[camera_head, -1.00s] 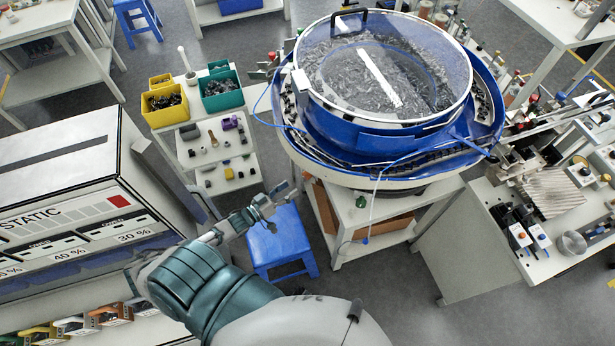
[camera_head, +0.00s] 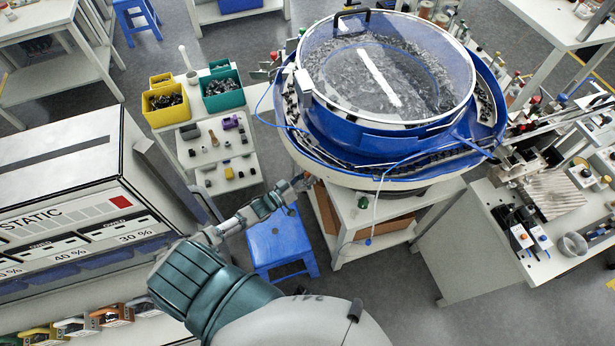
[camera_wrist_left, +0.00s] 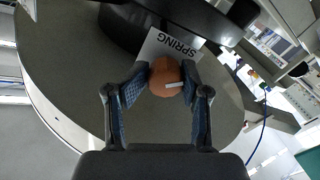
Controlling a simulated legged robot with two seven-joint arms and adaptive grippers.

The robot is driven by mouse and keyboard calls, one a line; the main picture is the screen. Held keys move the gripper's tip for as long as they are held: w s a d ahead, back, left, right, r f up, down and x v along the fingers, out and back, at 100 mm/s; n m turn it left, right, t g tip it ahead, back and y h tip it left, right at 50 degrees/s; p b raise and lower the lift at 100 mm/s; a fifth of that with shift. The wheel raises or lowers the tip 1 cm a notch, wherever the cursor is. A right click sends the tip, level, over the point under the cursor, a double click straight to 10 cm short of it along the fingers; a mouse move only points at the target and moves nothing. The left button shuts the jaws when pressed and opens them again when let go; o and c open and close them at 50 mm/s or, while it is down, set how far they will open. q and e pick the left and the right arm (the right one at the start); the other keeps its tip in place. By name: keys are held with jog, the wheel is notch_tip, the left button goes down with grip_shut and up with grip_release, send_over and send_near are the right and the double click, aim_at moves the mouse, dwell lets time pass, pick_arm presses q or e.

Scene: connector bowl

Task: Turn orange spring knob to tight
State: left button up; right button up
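The orange spring knob (camera_wrist_left: 166,77) shows in the left wrist view under the bowl feeder, below a white label reading SPRING, which appears upside down. A short white pointer on the knob points right in that view. My left gripper (camera_wrist_left: 166,88) has its two fingers spread, one on each side of the knob. Whether the pads touch it I cannot tell. In the head view my left gripper (camera_head: 299,184) is at the lower left edge of the blue bowl feeder (camera_head: 350,139); the knob is too small to make out there. My right gripper is not in view.
The feeder stands on a white bench (camera_head: 352,212). A blue stool (camera_head: 277,243) is below my left arm. A shelf with yellow (camera_head: 167,115) and green (camera_head: 222,101) bins stands left of the feeder. A blue cable hangs at the feeder's front.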

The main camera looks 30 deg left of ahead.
pick_arm(q)
jog(key=shift+a, duration=0.5)
grip_shut()
jog(key=shift+d, duration=0.15)
jog(key=shift+r+m, duration=0.1)
jog(key=shift+m, duration=0.3)
jog(key=shift+w+m, duration=0.1)
jog(key=shift+m, duration=0.9)
jog(key=m, duration=0.2)
jog(key=shift+m+p, duration=0.4)
jog(key=m, duration=0.4)
jog(key=shift+m, duration=0.3)
jog(key=m, duration=0.3)
jog(key=shift+m, duration=0.3)
jog(key=m+b, duration=0.1)
jog(key=m, duration=0.4)
jog(key=m+b, duration=0.2)
jog(key=m, duration=0.4)
jog(key=shift+m+b, duration=0.3)
jog(key=shift+b, duration=0.05)
jog(key=shift+d+m, duration=0.1)
jog(key=shift+m, duration=0.3)
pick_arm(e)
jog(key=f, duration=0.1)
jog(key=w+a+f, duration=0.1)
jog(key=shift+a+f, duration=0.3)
